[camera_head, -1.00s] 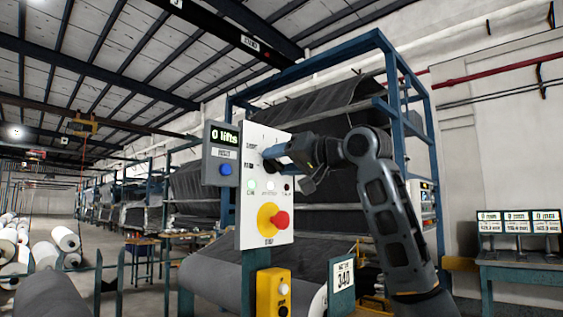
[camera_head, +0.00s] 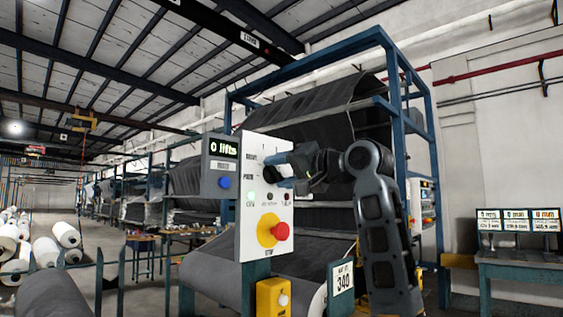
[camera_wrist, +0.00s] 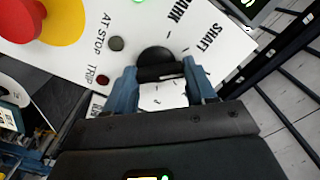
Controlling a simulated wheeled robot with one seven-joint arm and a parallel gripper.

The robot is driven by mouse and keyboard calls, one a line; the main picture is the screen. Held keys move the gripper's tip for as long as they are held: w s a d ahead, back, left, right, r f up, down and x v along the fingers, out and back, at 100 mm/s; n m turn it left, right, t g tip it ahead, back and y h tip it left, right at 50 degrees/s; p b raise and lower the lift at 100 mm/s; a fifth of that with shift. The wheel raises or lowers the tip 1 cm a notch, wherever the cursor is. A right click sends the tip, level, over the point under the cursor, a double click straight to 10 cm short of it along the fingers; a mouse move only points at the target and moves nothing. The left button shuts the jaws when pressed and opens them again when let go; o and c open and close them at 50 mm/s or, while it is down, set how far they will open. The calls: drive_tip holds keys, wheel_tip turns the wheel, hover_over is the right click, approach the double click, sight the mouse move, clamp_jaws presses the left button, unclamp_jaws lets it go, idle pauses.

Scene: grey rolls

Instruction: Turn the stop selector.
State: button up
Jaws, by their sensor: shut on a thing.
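The stop selector is a black round knob (camera_wrist: 156,57) on a white control panel (camera_head: 257,150). Printed marks surround it, with SHAFT and a partly cut-off word ending in ARK legible in the wrist view. My gripper (camera_wrist: 161,74) is shut on the knob's black grip bar, one blue finger on each side. In the head view my gripper (camera_head: 277,168) reaches the panel from the right and hides most of the knob. A grey AT STOP lamp (camera_wrist: 115,44) and a dark red TRIP lamp (camera_wrist: 102,80) sit beside the knob.
A red mushroom button (camera_head: 281,231) on a yellow plate sits lower on the panel. A yellow box (camera_head: 273,297) is below. A large dark roll stands behind.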

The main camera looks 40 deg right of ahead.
drive_tip(key=m+p, duration=0.2)
drive_tip(key=shift+r+m+p, duration=0.2)
drive_tip(key=shift+m+p, duration=0.2)
drive_tip(key=shift+d+f+m+p, duration=0.15)
drive_tip(key=shift+m+p, duration=0.45)
drive_tip(key=o, duration=1)
drive_tip(key=shift+o, duration=0.2)
drive_tip(key=s+b, duration=0.1)
drive_tip(key=s, duration=0.6)
drive_tip(key=shift+s, duration=0.35)
